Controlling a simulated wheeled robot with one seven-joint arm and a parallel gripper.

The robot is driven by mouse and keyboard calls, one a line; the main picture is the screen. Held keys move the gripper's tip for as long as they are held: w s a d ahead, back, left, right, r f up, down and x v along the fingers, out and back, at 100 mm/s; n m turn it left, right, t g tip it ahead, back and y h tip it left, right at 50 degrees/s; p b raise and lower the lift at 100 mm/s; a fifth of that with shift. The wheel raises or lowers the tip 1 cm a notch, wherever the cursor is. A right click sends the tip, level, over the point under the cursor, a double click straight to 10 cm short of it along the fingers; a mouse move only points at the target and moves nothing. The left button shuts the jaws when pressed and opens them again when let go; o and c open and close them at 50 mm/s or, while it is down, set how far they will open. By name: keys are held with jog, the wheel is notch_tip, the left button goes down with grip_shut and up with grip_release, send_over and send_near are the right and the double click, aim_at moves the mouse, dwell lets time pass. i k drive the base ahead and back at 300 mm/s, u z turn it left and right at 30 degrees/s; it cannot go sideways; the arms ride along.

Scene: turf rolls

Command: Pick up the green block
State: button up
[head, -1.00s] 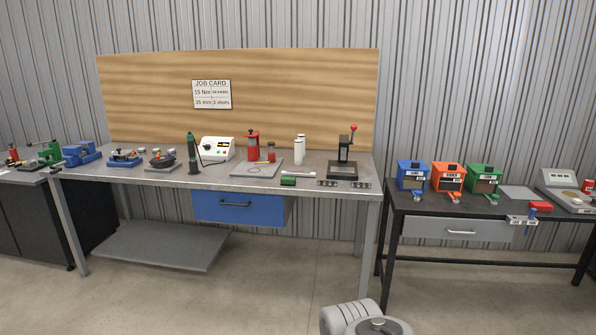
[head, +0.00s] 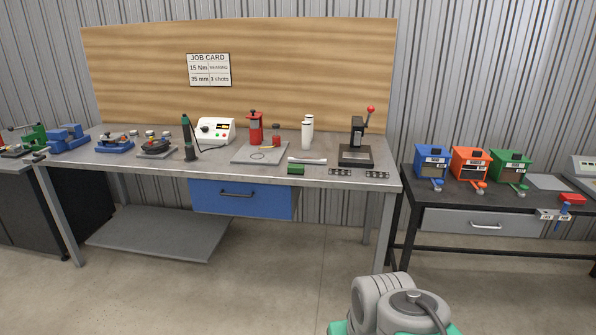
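The small green block (head: 296,168) lies near the front edge of the grey workbench (head: 130,171), a little right of the middle, just in front of a flat white strip. In the head view part of my own arm shows at the bottom right, well short of the bench and apart from the block. My gripper is not in view.
A grey plate (head: 260,154) with a red device (head: 256,128) sits behind the block. A black press (head: 357,145) with a red knob stands to the right. A blue drawer (head: 240,200) hangs below. The floor in front is clear.

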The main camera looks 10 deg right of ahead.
aim_at(292, 169)
jog(key=z, duration=0.35)
jog(key=i, duration=1.95)
jog(key=u, duration=1)
jog(key=i, duration=0.85)
jog(key=u, duration=0.6)
